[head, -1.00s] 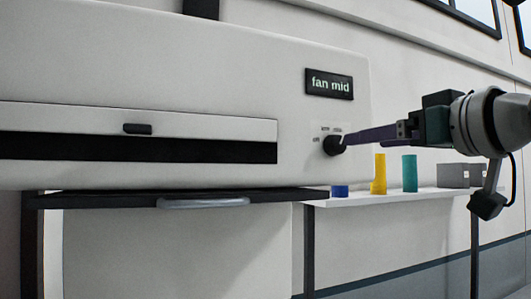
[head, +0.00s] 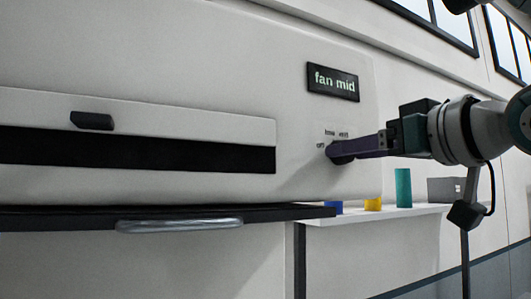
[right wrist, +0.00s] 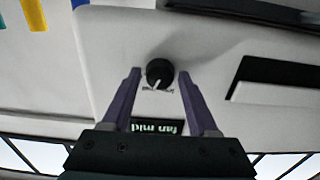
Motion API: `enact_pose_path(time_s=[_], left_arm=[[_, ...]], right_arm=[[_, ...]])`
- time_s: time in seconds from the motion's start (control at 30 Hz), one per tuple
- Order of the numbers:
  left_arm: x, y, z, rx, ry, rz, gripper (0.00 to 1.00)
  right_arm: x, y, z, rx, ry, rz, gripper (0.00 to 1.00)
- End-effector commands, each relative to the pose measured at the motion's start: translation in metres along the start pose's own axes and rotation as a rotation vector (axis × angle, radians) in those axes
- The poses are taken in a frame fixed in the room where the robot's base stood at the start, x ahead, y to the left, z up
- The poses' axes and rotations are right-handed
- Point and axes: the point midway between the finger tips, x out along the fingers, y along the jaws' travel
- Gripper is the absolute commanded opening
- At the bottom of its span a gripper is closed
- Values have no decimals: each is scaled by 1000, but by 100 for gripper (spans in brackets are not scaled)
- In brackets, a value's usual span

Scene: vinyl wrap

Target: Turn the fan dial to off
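The black round fan dial (right wrist: 158,69) is on the white machine's front panel, with a pale pointer mark on it. In the head view the fingers cover it, beside the small "off", "low" and "mid" style labels (head: 334,134). The black display (head: 333,81) above reads "fan mid"; it also shows upside down in the right wrist view (right wrist: 152,127). My right gripper (head: 336,152) is at the dial. In the right wrist view its purple fingers (right wrist: 158,76) are open, one on each side of the dial, with small apparent gaps. My left gripper is not in view.
The white machine (head: 200,60) has a long dark slot and a black handle (head: 92,121) at left. A dark ledge (head: 60,220) with a grey bar handle juts out below. Blue, yellow and teal cylinders (head: 403,188) and a grey box stand on a shelf at right.

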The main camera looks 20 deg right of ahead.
Motion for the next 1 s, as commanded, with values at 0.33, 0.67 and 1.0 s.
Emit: enact_pose_path(time_s=[0.33,0.67,1.0], left_arm=[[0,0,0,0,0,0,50],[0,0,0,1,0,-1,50],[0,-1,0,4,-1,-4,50]], right_arm=[[0,0,0,0,0,0,20],[0,0,0,0,-1,1,0],[1,1,1,-85,-2,1,0]])
